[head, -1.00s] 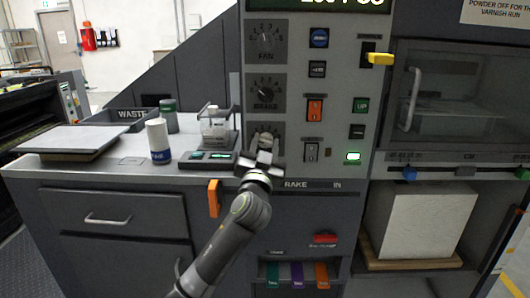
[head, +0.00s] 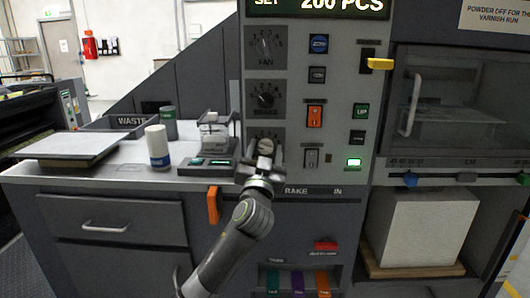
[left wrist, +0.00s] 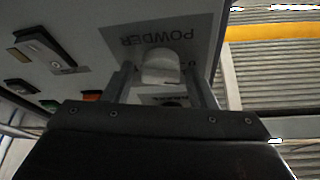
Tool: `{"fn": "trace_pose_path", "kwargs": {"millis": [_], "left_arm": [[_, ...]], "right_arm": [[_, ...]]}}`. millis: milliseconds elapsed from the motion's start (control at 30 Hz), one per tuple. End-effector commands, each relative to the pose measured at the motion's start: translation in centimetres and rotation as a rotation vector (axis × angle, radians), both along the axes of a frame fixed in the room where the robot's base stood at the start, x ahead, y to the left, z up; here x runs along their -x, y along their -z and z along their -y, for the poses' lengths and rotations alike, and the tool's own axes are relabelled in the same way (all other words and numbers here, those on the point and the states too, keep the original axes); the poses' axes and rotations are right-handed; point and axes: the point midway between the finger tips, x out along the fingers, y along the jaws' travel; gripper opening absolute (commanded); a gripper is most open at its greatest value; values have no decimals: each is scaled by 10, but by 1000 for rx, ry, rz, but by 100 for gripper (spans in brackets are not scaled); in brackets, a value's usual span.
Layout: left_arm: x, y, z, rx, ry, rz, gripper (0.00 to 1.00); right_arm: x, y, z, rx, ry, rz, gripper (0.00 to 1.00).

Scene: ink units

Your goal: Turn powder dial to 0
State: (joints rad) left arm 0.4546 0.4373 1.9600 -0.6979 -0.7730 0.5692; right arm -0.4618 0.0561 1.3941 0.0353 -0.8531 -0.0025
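The powder dial (head: 265,146) is the lowest of the three dials on the grey control panel. In the left wrist view its pale knob (left wrist: 162,68) shows on a plate marked POWDER. My left gripper (head: 263,158) is at this dial in the head view. In the left wrist view my left gripper's fingers (left wrist: 160,80) stand on either side of the knob, apart, with a visible gap at least on the left. The knob's pointer and most scale numbers are hidden or too small to read. My right gripper is not in view.
The fan dial (head: 264,46) and brake dial (head: 265,98) sit above. Switches, including an orange rocker (head: 315,116), are to the right. A scale (head: 207,166), a white bottle (head: 158,148) and a waste bin (head: 120,122) stand on the counter at left. An orange handle (head: 213,205) hangs below.

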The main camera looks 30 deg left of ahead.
Motion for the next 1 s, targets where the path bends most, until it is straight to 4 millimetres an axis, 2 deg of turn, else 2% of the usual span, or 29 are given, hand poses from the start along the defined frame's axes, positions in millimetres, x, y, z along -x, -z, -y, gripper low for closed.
{"fn": "trace_pose_path", "kwargs": {"millis": [300,467,567,1000], "left_arm": [[0,0,0,-2,0,0,58],[9,5,5,-1,1,-1,58],[22,11,11,1,1,0,58],[107,50,52,5,1,-2,58]], "right_arm": [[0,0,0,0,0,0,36],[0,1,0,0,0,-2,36],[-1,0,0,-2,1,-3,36],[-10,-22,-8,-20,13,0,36]]}}
